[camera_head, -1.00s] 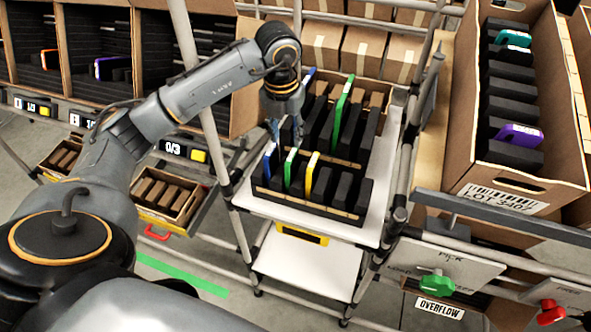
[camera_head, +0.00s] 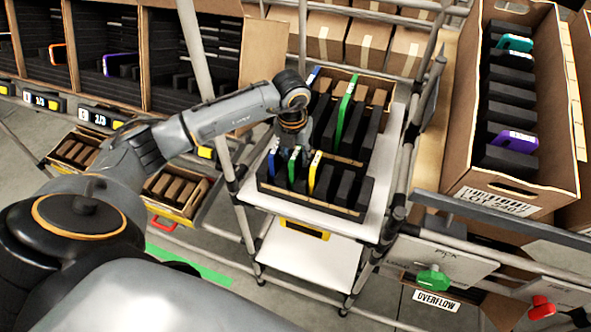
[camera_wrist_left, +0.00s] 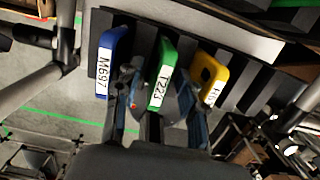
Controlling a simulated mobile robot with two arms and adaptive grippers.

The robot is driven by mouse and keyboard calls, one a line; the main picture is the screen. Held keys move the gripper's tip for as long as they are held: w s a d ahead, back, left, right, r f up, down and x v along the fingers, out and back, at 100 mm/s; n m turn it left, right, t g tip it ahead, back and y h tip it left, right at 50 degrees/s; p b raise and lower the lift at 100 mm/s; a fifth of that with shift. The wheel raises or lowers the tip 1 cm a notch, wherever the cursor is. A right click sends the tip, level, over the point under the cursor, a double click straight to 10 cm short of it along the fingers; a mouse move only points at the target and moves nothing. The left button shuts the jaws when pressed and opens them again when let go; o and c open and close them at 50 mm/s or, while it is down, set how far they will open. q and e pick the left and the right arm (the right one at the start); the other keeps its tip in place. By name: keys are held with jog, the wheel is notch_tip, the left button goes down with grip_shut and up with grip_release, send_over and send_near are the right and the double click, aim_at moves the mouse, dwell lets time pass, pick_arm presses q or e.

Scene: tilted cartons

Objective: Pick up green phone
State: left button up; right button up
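A green phone (camera_head: 293,167) stands upright in the front row of a slotted rack, between a blue phone (camera_head: 273,162) and a yellow phone (camera_head: 315,173). In the left wrist view the green phone (camera_wrist_left: 163,72) has a label reading T223, and the blue phone (camera_wrist_left: 112,65) reads M697. My left gripper (camera_head: 292,142) is just above the front row. In the left wrist view its open fingers (camera_wrist_left: 157,98) lie on either side of the green phone; contact cannot be told. A second green phone (camera_head: 345,110) stands in the back row. My right gripper is not in view.
The rack sits on a white cart shelf (camera_head: 381,205). Dark dividers and the neighbouring phones leave narrow gaps. A cart pole (camera_head: 407,170) rises at the right. A tall carton (camera_head: 470,160) with teal and purple phones stands further right.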

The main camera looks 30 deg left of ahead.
pick_arm(q)
grip_shut()
jog(key=shift+r, duration=0.15)
